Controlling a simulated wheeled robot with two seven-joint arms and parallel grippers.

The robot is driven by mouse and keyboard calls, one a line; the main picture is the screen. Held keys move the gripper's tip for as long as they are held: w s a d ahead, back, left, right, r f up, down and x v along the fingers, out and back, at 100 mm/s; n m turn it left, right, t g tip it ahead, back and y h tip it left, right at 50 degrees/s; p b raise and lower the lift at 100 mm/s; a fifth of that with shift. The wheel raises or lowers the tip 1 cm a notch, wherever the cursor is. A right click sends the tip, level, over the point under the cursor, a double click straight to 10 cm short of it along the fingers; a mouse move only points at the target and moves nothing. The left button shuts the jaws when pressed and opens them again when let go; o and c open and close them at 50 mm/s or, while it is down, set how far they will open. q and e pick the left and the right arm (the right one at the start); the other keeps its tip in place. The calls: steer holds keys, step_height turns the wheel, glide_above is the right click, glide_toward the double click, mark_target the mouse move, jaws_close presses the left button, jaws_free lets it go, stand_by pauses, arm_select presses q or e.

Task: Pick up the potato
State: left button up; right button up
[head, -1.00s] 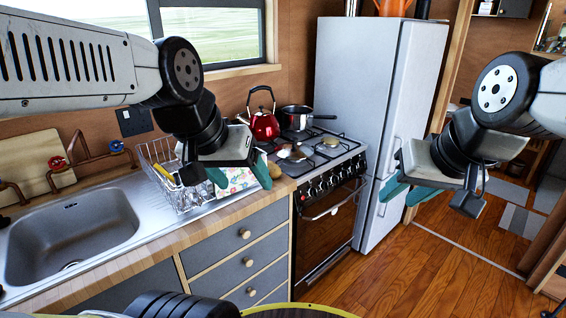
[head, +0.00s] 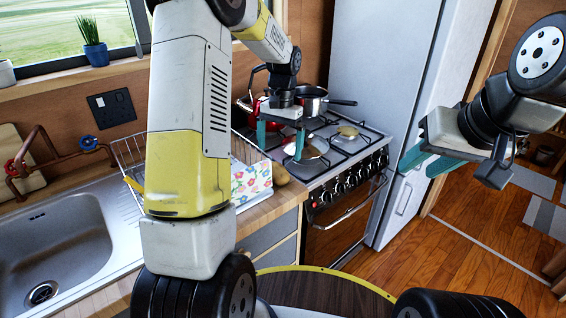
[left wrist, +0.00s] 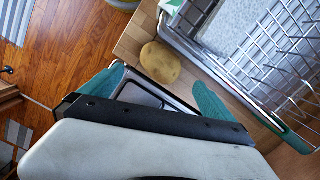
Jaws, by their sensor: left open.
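The potato (head: 280,175) is brown and oval. It lies on the wooden counter's edge strip beside the dish rack, near the stove. In the left wrist view the potato (left wrist: 160,62) shows whole, just beyond the teal fingers and between their lines. My left gripper (head: 281,150) is open and empty, fingers pointing down, above and behind the potato near the stove's left side. The potato is apart from the fingers. My right gripper (head: 428,164) is open and empty, in the air in front of the fridge.
A wire dish rack (head: 131,157) with a flowered cloth (head: 250,183) stands left of the potato. The stove (head: 350,150) holds a saucepan (head: 309,101) and a red kettle (head: 262,104), partly hidden by my arm. The sink (head: 55,240) is at the left.

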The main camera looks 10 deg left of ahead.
mark_target(278, 166)
arm_select(q)
steer(key=f, duration=0.5)
steer(key=s+f, duration=0.1)
steer(key=f, duration=0.2)
steer(key=shift+s+a, duration=0.1)
steer(key=shift+a, duration=0.1)
steer(key=c, duration=1.4)
steer(key=shift+c, duration=0.6)
steer(key=shift+r, duration=0.1)
